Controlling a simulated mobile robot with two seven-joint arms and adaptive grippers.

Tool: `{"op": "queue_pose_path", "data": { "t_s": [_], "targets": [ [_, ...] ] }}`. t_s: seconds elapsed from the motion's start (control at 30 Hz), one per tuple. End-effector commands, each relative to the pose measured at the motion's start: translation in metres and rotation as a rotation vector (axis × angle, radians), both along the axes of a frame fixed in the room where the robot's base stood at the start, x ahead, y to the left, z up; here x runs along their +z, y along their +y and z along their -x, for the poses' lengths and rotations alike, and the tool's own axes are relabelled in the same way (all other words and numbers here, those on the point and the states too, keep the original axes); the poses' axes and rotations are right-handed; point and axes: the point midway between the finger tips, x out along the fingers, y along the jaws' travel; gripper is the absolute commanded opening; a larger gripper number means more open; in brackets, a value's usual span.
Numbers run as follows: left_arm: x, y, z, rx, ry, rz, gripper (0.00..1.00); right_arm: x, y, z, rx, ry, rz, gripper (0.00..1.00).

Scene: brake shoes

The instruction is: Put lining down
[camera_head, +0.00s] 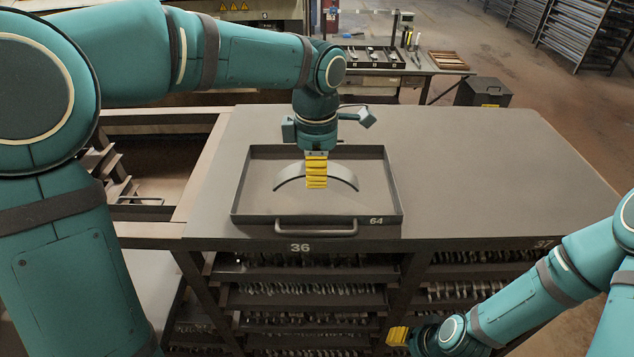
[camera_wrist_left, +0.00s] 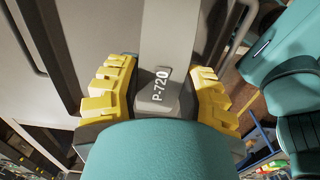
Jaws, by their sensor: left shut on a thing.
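The lining (camera_head: 345,176) is a grey curved strip, arched with its ends lower than its middle. My left gripper (camera_head: 316,172) points down and is shut on the lining near its middle, over the tray (camera_head: 392,195) marked 64. I cannot tell whether the lining's ends touch the tray floor. In the left wrist view, the yellow fingers of my left gripper (camera_wrist_left: 164,95) stand on both sides of the lining (camera_wrist_left: 158,88), which is marked P-720. My right gripper (camera_head: 398,337) is low at the front; its opening is not clear.
The tray has low walls and a front handle and sits on a grey cabinet top (camera_head: 490,165). The top is clear to the right. Shelves with many parts (camera_head: 310,290) lie below. A bench (camera_head: 385,65) with tools and a dark bin (camera_head: 483,92) stand behind.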

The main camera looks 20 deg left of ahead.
Motion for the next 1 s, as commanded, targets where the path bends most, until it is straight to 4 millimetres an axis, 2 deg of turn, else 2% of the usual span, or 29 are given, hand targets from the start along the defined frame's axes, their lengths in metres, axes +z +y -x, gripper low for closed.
{"op": "queue_pose_path", "data": {
  "t_s": [0.33,0.7,0.73,0.8,1.0],
  "targets": [
    [-0.037,0.000,0.000,0.001,0.001,0.000,0.02,-0.003,0.000,0.000,0.000,0.000,0.001,0.47],
    [-0.042,0.000,0.000,0.000,0.000,0.001,0.02,-0.006,0.000,0.000,0.000,0.000,0.001,0.47],
    [-0.042,0.000,0.000,0.000,0.000,0.001,0.46,-0.006,0.000,0.000,0.000,0.000,0.001,0.47],
    [-0.041,0.000,0.000,0.000,0.000,0.001,0.69,-0.005,0.000,0.000,0.000,0.000,0.001,0.47],
    [-0.041,0.000,0.000,0.001,0.000,0.001,0.69,-0.005,0.000,0.000,0.000,-0.001,0.001,0.47]
  ]
}}
